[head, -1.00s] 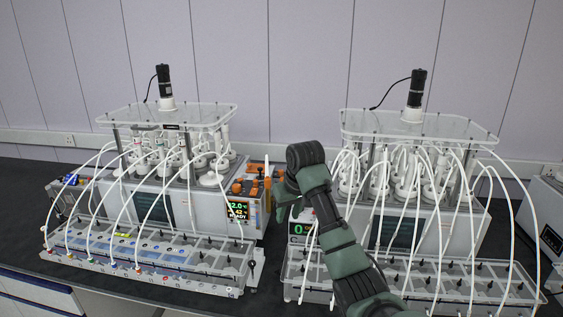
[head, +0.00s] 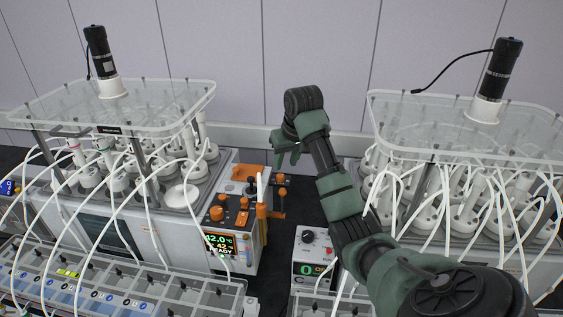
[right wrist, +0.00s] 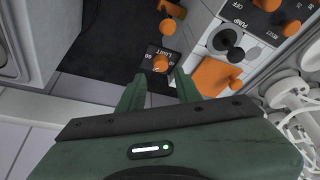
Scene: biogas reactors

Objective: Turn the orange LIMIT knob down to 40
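The orange LIMIT knob (right wrist: 160,63) sits on a small black plate with white lettering in the right wrist view, just beyond my right gripper (right wrist: 158,88). The gripper's two green fingers are apart with nothing between them, and the knob shows past their gap. In the head view my right gripper (head: 283,151) is raised behind and to the right of the left reactor's control unit. Its screen (head: 219,244) reads 42.0 °C, 42 and READY. Several orange knobs show there; I cannot tell which is LIMIT. My left gripper is not in view.
A PUMP label (right wrist: 238,22) and other orange parts are close to my right gripper in the wrist view. The left reactor (head: 110,105) and right reactor (head: 470,125) carry many white tubes.

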